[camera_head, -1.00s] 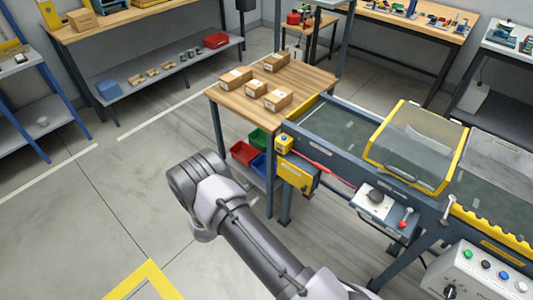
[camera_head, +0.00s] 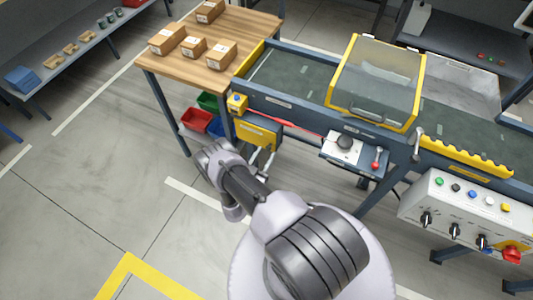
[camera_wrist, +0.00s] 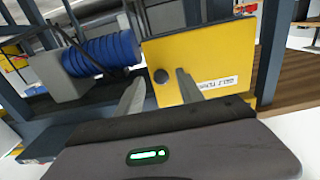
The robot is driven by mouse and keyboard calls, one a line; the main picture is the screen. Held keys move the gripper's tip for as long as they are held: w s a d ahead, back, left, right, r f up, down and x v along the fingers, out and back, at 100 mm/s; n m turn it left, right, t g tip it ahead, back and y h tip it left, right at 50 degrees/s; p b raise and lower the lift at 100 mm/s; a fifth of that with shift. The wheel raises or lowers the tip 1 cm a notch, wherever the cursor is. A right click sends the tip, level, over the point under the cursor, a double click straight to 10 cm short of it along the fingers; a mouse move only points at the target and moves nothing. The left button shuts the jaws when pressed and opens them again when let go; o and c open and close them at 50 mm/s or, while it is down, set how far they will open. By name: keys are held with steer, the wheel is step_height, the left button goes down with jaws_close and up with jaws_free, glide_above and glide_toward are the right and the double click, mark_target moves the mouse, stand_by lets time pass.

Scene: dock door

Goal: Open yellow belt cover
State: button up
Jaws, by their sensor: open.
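The yellow belt cover (camera_head: 258,132) is a flat yellow panel on the near side of the conveyor, below its left end. In the wrist view the yellow cover (camera_wrist: 215,62) fills the middle, with a black round knob (camera_wrist: 161,76) near its left edge and a white label at its lower right. My gripper (camera_wrist: 160,79) is open and empty. Its two fingertips stand to either side of the knob in the picture; I cannot tell their distance from it. A blue ribbed motor (camera_wrist: 102,54) shows left of the cover. I cannot tell whether the cover is ajar.
The conveyor carries a yellow-framed clear hood (camera_head: 377,82). A small control box (camera_head: 352,150) with a red-tipped lever and a button panel (camera_head: 465,212) stick out to the right. A wooden table (camera_head: 215,60) with boxes stands left, over coloured bins (camera_head: 197,119). Floor at left is clear.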

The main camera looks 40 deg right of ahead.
steer(key=shift+x, duration=1)
steer(key=shift+a, duration=0.1)
jaws_close()
stand_by(0.6)
